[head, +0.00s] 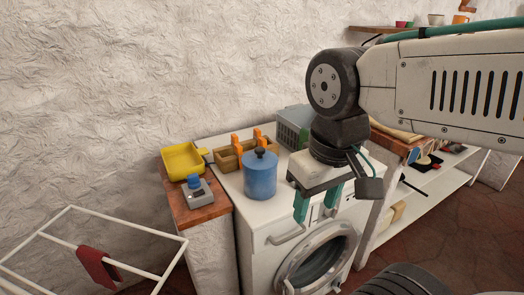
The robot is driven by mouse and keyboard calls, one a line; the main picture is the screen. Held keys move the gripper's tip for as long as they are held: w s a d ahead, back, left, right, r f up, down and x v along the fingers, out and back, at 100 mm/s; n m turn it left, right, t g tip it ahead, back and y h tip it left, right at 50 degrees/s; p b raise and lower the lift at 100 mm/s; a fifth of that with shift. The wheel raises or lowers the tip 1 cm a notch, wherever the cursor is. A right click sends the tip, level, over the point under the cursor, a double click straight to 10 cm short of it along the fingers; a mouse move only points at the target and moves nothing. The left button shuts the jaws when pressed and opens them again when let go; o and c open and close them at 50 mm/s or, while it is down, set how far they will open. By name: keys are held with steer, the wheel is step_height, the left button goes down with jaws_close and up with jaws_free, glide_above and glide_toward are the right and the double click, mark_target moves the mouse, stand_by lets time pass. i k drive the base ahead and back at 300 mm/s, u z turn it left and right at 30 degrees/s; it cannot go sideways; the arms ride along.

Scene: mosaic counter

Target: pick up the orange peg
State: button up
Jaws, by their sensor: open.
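Two orange upright pieces show in the head view at a wooden holder (229,162) on the white counter: a left one (236,145) and a right one (258,137). I cannot tell which of them is the orange peg. A blue canister with a dark knob partly hides the holder and the lower part of the right piece. My gripper (318,204) has two teal fingers, apart and pointing down, with nothing seen between them. It is at the counter's front side, to the right of and nearer than the orange pieces.
The blue canister (260,178) stands between my gripper and the holder. A yellow tray (182,161) and a grey box with a blue knob (196,193) are at left. A grey slotted crate (291,129) stands behind my gripper. A washing machine (317,262) is below the counter.

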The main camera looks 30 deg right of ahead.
mark_target(238, 148)
steer(key=z, duration=0.1)
steer(key=i, duration=0.5)
steer(key=z, duration=0.05)
steer(key=k, duration=0.5)
steer(key=u, duration=2.15)
steer(key=k, duration=0.7)
steer(key=z, duration=0.85)
steer(key=i, duration=1)
